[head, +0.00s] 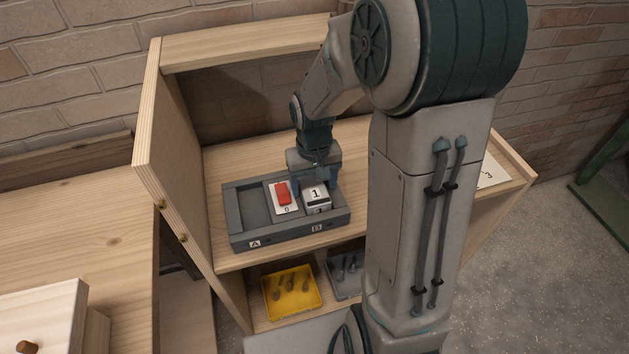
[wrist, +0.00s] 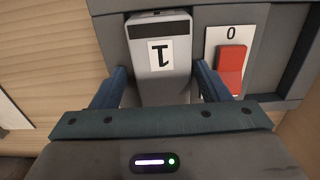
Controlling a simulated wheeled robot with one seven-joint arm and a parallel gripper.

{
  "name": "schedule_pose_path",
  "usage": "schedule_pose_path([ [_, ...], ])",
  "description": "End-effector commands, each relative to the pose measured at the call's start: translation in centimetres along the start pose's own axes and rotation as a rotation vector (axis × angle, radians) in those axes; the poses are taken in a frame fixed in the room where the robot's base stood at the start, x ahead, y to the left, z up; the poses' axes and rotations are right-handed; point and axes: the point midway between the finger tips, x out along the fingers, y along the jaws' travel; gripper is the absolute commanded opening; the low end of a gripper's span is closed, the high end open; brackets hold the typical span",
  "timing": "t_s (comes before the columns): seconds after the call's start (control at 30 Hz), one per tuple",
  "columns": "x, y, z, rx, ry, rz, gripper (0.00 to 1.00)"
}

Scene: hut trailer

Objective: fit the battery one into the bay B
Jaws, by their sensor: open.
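Battery one (head: 316,195) is a light grey block with a dark band and a white label reading 1. It sits in bay B, at the right end of the dark grey box (head: 288,236), by the letter B. It also shows in the wrist view (wrist: 160,62), where it looks seated between the bay walls; its full depth is hidden. My gripper (wrist: 160,85) is open, with one blue finger on each side of the battery. Narrow gaps seem to show, so I cannot tell whether either finger touches it. Bay A (head: 245,208), at the left, looks empty.
A red switch (head: 283,193) on a white plate marked 0 sits between the bays, close to a finger in the wrist view. A yellow tray (head: 292,292) and a grey tray (head: 345,284) are below. The wooden side panel (head: 180,150) stands left of the box.

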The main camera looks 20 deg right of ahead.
Motion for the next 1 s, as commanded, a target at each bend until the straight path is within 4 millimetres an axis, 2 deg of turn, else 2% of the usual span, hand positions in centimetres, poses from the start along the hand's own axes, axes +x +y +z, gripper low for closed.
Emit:
schedule_pose_path([
  [0.23,-0.2,-0.5,-0.1,-0.005,0.002,-0.005,0.78],
  [0.37,-1.4,-0.4,-0.1,-0.004,0.005,-0.004,0.78],
  [0.8,-10.7,0.3,-0.1,0.005,0.005,-0.003,0.78],
  [1.0,-13.2,0.3,-0.1,0.003,0.002,-0.003,0.78],
])
